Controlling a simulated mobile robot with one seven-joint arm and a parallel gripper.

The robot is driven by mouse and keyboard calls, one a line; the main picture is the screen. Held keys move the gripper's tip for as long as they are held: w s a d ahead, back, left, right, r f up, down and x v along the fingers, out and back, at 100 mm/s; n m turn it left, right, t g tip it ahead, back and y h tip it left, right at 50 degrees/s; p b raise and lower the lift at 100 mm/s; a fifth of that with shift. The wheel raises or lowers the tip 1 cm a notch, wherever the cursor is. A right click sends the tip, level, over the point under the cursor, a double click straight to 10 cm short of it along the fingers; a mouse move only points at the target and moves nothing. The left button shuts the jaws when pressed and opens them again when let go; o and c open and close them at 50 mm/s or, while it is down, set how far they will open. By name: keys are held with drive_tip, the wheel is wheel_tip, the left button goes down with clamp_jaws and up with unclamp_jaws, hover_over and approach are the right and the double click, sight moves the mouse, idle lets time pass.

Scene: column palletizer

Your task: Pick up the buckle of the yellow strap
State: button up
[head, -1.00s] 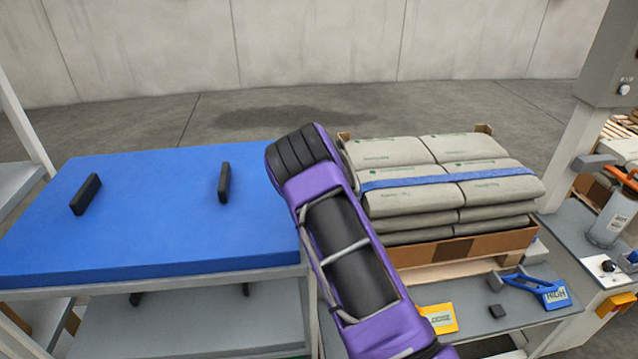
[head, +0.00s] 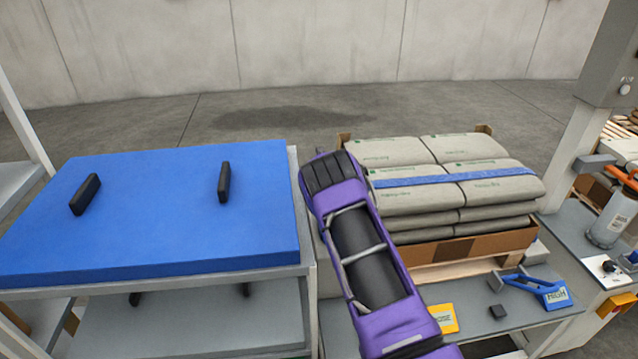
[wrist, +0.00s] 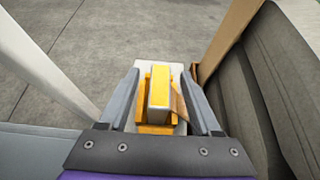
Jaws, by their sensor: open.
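The buckle of the yellow strap appears to be the yellow-orange block (wrist: 160,85) in the wrist view, with a pale piece behind it. My gripper (wrist: 158,76) is open, with one grey finger on each side of the block in the picture. I cannot tell how deep the block lies between the fingers, and no grip on it shows. In the head view my purple arm reaches in beside the stack of sacks, and it hides the fingers and the buckle.
Grey sacks (head: 400,202) with a blue strap (head: 455,178) across them sit in a cardboard tray (head: 510,240) close right of my arm. A blue-topped table (head: 150,225) with two black handles stands left. A yellow card (head: 443,317) and a blue-handled tool (head: 527,283) lie on the front bench.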

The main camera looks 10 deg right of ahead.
drive_tip(key=shift+c, duration=0.2)
clamp_jaws()
drive_tip(key=shift+r, duration=0.1)
